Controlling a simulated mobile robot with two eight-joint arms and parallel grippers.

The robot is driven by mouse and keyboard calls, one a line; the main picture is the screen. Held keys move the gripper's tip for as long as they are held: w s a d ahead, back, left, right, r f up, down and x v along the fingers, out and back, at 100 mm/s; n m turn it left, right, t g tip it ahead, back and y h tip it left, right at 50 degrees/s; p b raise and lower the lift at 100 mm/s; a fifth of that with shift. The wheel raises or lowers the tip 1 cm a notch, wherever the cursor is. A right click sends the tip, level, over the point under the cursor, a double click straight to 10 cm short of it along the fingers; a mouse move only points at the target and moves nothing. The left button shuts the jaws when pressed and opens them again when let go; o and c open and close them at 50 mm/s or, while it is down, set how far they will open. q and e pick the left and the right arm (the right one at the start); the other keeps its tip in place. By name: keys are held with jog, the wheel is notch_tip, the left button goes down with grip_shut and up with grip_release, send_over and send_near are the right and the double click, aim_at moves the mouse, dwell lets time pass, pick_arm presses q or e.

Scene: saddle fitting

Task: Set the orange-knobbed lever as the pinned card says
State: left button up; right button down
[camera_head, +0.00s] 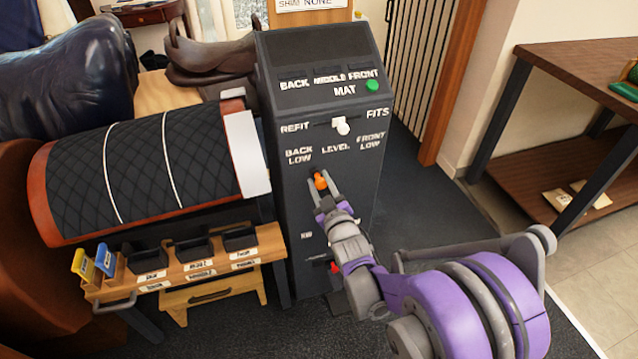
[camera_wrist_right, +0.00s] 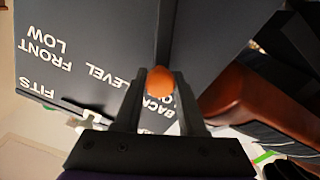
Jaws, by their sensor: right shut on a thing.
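The orange knob (camera_head: 320,181) of the lever is on the front of the dark cabinet (camera_head: 293,215). It sits below the labels BACK LOW, LEVEL and FRONT LOW, under the gap between BACK LOW and LEVEL. My right gripper (camera_head: 324,187) is shut on the orange knob, with a finger on each side. The right wrist view shows the knob (camera_wrist_right: 160,80) between the fingertips, with the labels upside down. The pinned card (camera_head: 308,4) is cut off by the top edge; only "SHIM NONE" reads. My left gripper is not in view.
A white knob (camera_head: 341,126) sits between REFIT and FITS above the lever. A green button (camera_head: 373,86) is on the sloped top. A small wooden bench (camera_head: 272,243) with black bins stands left of the cabinet, below a quilted roll (camera_head: 140,165). A dark table (camera_head: 575,55) is at right.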

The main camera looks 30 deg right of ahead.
jog(key=shift+a, duration=0.1)
jog(key=c, duration=0.5)
grip_release()
jog(key=shift+s, duration=0.1)
jog(key=p+v, duration=0.1)
jog(key=v, duration=0.9)
jog(key=shift+s, duration=0.3)
jog(key=shift+a+f, duration=0.1)
